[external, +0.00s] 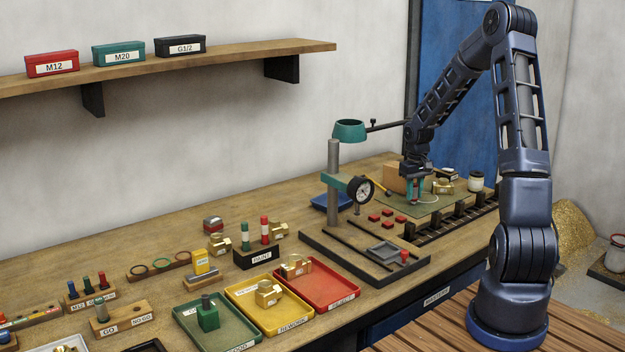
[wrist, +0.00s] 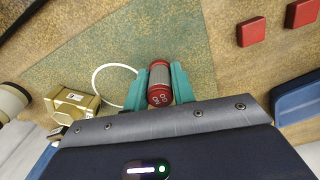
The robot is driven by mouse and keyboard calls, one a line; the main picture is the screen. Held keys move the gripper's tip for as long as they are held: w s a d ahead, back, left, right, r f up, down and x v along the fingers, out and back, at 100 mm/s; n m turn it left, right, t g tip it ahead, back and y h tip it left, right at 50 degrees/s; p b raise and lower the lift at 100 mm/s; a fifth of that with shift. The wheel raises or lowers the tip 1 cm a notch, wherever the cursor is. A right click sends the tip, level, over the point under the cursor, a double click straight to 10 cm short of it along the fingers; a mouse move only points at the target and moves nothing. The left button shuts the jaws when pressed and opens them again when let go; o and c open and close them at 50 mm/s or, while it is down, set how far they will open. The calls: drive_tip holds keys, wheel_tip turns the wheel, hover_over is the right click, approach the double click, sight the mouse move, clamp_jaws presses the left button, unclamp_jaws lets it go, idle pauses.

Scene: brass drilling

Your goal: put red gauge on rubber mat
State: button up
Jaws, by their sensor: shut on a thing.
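My gripper (external: 415,196) has teal fingers and is shut on the red gauge (wrist: 159,84), a small cylinder with red ends and a grey middle. The gauge sits between the fingertips in the wrist view (wrist: 160,88). In the external view the fingers mostly hide it. The green rubber mat (external: 399,208) lies on the bench under my gripper, and it fills the upper middle of the wrist view (wrist: 140,40). The gauge is over the mat; I cannot tell whether it touches it.
A brass fitting (external: 443,187) and a thin white ring (wrist: 100,72) are close by on the mat. A white jar (external: 475,182) stands beyond. Several red blocks (external: 374,217) lie left of the mat, near the drill stand (external: 334,180). A blue tray (wrist: 297,100) is at the wrist view's right.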

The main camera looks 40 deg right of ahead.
sight(415, 184)
drive_tip(key=o, duration=1)
drive_tip(key=shift+f, duration=0.1)
wheel_tip(415, 184, up, 11)
drive_tip(key=shift+f, duration=0.15)
drive_tip(key=s+a+r+n+t+h, duration=0.1)
drive_tip(key=s+a+r, duration=0.6)
drive_tip(key=a+r, duration=0.15)
drive_tip(key=s+a+r+t+h, duration=0.1)
drive_tip(key=s+a+r, duration=0.5)
drive_tip(key=a+r, duration=0.25)
drive_tip(key=s+a+t, duration=0.1)
drive_tip(key=s+a, duration=0.2)
drive_tip(key=s, duration=0.3)
drive_tip(key=s+a+r+y, duration=0.1)
drive_tip(key=s+a, duration=0.2)
drive_tip(key=s, duration=0.3)
drive_tip(key=s+a+n+t+y, duration=0.1)
drive_tip(key=s+a, duration=0.3)
drive_tip(key=s, duration=0.2)
drive_tip(key=shift+s+r+t, duration=0.2)
drive_tip(key=shift+s+t, duration=0.1)
